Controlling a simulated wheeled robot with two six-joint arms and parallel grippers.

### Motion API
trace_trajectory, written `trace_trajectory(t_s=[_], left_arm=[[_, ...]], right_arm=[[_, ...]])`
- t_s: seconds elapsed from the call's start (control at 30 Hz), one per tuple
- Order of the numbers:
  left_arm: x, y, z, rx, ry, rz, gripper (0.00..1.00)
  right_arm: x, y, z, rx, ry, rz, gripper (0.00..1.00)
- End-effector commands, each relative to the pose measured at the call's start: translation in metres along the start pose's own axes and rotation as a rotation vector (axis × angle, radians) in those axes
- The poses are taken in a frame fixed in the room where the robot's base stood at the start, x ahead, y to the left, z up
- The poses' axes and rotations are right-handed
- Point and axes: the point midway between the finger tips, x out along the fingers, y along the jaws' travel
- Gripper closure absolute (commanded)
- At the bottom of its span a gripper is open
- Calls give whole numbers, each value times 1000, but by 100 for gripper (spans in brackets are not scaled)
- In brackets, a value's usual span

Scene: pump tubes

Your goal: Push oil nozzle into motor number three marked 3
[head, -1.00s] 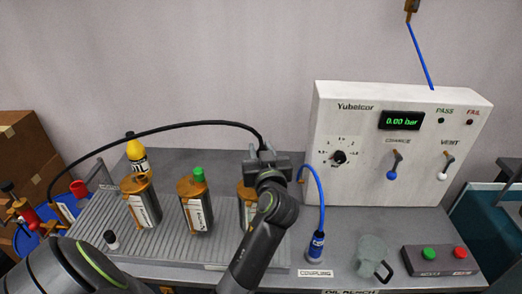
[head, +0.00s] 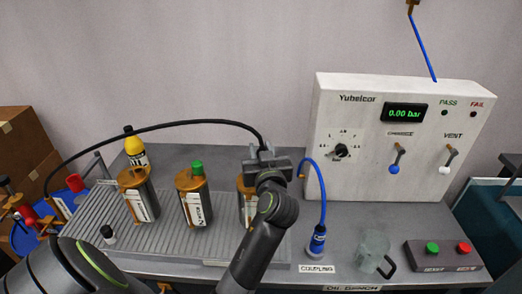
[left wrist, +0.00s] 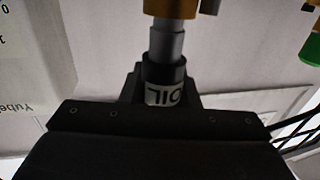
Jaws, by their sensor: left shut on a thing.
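My left gripper (head: 266,160) is shut on the oil nozzle, above the rightmost of three motors. In the left wrist view the nozzle (left wrist: 166,95) shows its OIL label, and its grey tip meets or nearly meets a brass fitting (left wrist: 172,6); I cannot tell how deep it sits. The rightmost motor (head: 243,207) has a brass top and is mostly hidden behind my left arm; its number is not readable. The middle motor (head: 191,203) has a green cap, and the left motor (head: 138,198) a brass top. My right gripper is out of view.
A black hose (head: 150,127) arcs left from the gripper. A yellow bottle (head: 136,152) stands behind the left motor. The Yubelcor panel (head: 400,160) reads 0.00 bar. A blue coupling (head: 317,240), a clear jug (head: 373,252) and a button box (head: 444,255) stand at right.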

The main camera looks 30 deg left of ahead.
Motion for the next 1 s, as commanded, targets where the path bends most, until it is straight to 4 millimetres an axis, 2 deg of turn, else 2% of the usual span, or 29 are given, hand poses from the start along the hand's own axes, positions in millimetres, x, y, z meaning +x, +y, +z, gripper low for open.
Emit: trace_trajectory(t_s=[0.53, 0.57, 0.73, 1.0], left_arm=[[0, 0, 8, 1, -3, 0, 97], [0, 0, 9, 1, -3, 0, 69], [0, 0, 8, 0, -2, 0, 47], [0, 0, 8, 0, -1, 0, 46]], right_arm=[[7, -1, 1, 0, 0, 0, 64], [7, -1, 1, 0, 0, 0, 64], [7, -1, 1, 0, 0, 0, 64], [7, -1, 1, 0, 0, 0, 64]])
